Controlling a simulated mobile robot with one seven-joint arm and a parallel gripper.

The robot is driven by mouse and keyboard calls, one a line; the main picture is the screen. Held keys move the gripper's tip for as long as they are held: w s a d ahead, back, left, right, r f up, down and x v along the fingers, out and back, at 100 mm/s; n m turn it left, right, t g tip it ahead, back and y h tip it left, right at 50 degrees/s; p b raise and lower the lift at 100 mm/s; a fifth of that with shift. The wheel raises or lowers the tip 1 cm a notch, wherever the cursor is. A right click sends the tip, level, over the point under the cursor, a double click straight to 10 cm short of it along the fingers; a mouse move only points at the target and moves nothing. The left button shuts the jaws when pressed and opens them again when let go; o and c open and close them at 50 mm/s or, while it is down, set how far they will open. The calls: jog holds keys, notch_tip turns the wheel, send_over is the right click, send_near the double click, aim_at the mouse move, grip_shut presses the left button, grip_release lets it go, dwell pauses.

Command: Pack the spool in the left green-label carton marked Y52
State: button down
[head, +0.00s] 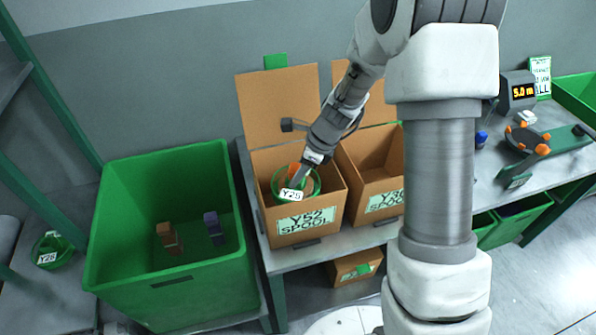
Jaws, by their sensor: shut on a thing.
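The left carton (259,218) is an open brown box on the table with a green-edged label reading Y52 SPOOL. A green-rimmed spool (315,187) with orange inside and a white tag that seems to read Y25 is within the carton's opening, near its front wall. My gripper (299,180) reaches down into the carton from the upper right and is shut on the spool. The fingertips are small and partly hidden, and I cannot tell whether the spool touches the carton floor.
A second open carton (371,187), with a partly hidden label, stands close on the right. A large green bin (165,275) with brown and purple blocks is at left. Another green spool (52,250) lies far left. A meter reading 5.0 m (519,92) is at right.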

jog(key=shift+f+b, duration=3.6)
jog(key=shift+f, duration=1.05)
jog(key=shift+c, duration=1)
grip_release()
jog(key=p+v, duration=0.3)
jog(key=v, duration=1.4)
jog(key=s+d+r+n+t+h, duration=0.1)
jog(key=s+r+n+t+h, duration=0.1)
jog(key=s+r+n, duration=0.5)
jog(key=s+d+r+n+t+h, duration=0.2)
jog(key=s+r+n, duration=0.5)
jog(key=s+n, duration=0.7)
jog(key=shift+n, duration=0.4)
jog(key=shift+s, duration=0.1)
